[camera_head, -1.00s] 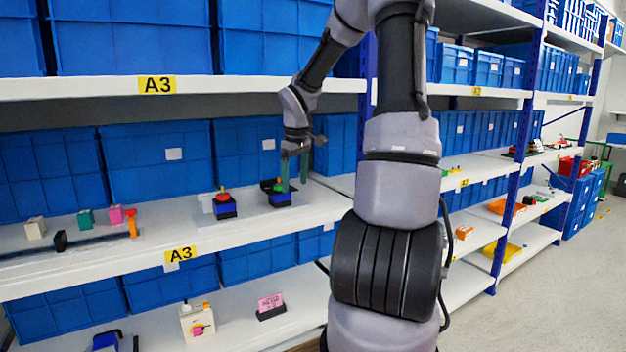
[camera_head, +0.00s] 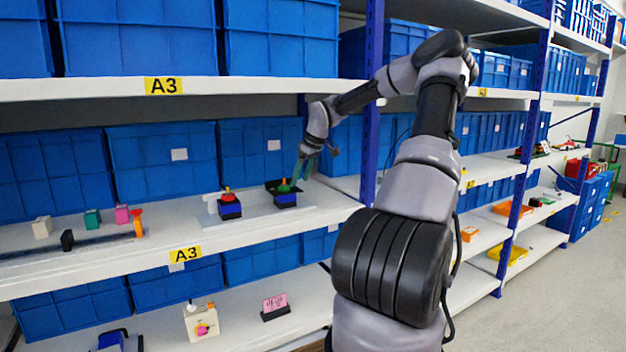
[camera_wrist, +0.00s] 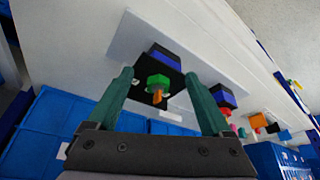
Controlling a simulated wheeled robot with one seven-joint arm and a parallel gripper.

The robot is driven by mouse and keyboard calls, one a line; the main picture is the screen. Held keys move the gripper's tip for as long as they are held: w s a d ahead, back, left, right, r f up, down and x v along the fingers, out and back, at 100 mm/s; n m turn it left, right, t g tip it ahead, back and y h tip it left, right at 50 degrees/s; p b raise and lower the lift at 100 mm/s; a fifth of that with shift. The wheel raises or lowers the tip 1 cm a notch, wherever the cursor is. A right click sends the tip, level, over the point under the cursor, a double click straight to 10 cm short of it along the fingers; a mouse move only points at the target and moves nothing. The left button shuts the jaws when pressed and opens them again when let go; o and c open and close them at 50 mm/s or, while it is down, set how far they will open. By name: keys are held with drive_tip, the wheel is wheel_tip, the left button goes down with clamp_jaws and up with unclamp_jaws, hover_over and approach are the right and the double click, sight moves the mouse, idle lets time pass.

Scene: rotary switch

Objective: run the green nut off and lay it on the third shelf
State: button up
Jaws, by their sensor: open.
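The green nut (camera_head: 284,186) sits on a blue and black block (camera_head: 285,201) on the middle shelf. In the wrist view the green nut (camera_wrist: 158,82) is on an orange bolt (camera_wrist: 157,97) whose end sticks out past it. My gripper (camera_head: 303,170) is tilted, just right of and above the nut in the head view. In the wrist view my open gripper (camera_wrist: 159,76) has its green fingers on either side of the nut, with gaps. Whether the fingertips reach the nut's depth is hard to tell.
A similar block with a red top (camera_head: 228,196) stands left on the same white plate. Blue bins (camera_head: 163,160) line the shelf's back. A blue upright (camera_head: 371,130) stands right of my gripper. The lower shelf (camera_head: 245,320) holds a pink sign (camera_head: 275,303) and has bare patches.

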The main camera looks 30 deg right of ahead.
sight(285, 183)
drive_tip(key=w+a, duration=0.2)
drive_tip(key=w, duration=0.1)
drive_tip(key=w+a, duration=0.1)
drive_tip(key=shift+w, duration=0.2)
drive_tip(key=shift+x, duration=0.9)
drive_tip(key=shift+w+f, duration=0.25)
drive_tip(key=shift+f, duration=0.3)
clamp_jaws()
drive_tip(key=n+g, duration=0.1)
drive_tip(key=n, duration=0.2)
drive_tip(key=n+y, duration=0.1)
drive_tip(key=n, duration=0.2)
drive_tip(key=shift+w+g+y, duration=0.2)
drive_tip(key=shift+g+y, duration=0.1)
drive_tip(key=shift+g, duration=0.1)
drive_tip(key=n+g, duration=0.1)
drive_tip(key=n, duration=0.2)
drive_tip(key=n+g, duration=0.1)
drive_tip(key=n, duration=0.2)
drive_tip(key=shift+w+d+r+y, duration=0.1)
drive_tip(key=shift+d+y, duration=0.05)
drive_tip(key=shift+y, duration=0.15)
